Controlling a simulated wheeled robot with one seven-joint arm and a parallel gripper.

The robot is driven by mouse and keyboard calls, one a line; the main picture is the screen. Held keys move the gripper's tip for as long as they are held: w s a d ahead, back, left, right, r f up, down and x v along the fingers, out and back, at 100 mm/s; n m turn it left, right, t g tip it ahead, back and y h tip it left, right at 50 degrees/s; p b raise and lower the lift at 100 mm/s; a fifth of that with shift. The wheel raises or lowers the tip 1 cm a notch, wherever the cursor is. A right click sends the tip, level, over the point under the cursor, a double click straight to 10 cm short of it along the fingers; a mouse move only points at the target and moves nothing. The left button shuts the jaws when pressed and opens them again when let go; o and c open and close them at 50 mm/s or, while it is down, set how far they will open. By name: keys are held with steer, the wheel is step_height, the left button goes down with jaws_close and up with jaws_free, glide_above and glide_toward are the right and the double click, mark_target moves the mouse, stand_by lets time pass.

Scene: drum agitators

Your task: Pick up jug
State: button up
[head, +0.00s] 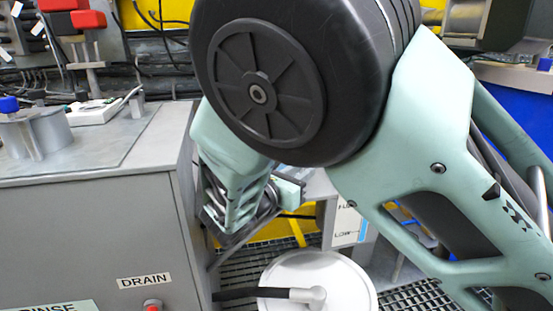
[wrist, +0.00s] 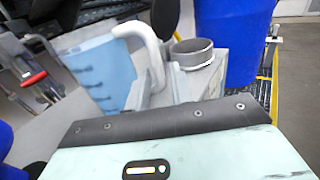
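In the wrist view, a pale grey jug-like container (wrist: 205,82) shows a round grey open neck and a curved white handle (wrist: 150,55). A light blue panel (wrist: 98,75) lies beside the handle; I cannot tell if it belongs to the same container. In the head view, a white object with printed lettering (head: 346,226) is partly hidden behind my arm; I cannot tell if it is the jug. My gripper (head: 240,205) is beyond the grey cabinet's edge. Its fingers are mostly hidden, and I cannot see anything held.
A grey cabinet (head: 85,235) marked DRAIN stands at left. A white round lid (head: 318,280) with a black hose sits on the grated floor at the bottom. Blue drums (wrist: 232,40) stand close to the container in the wrist view. A yellow rail (wrist: 270,75) runs at right.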

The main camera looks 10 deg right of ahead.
steer(key=x, duration=0.5)
steer(key=shift+a+r, duration=0.1)
jaws_close()
steer(key=shift+r, duration=0.1)
steer(key=shift+r, duration=0.25)
steer(key=shift+r, duration=1.6)
steer(key=s+p, duration=0.1)
steer(key=s, duration=1.6)
steer(key=shift+s+f, duration=0.15)
steer(key=shift+s, duration=0.2)
steer(key=shift+s, duration=0.1)
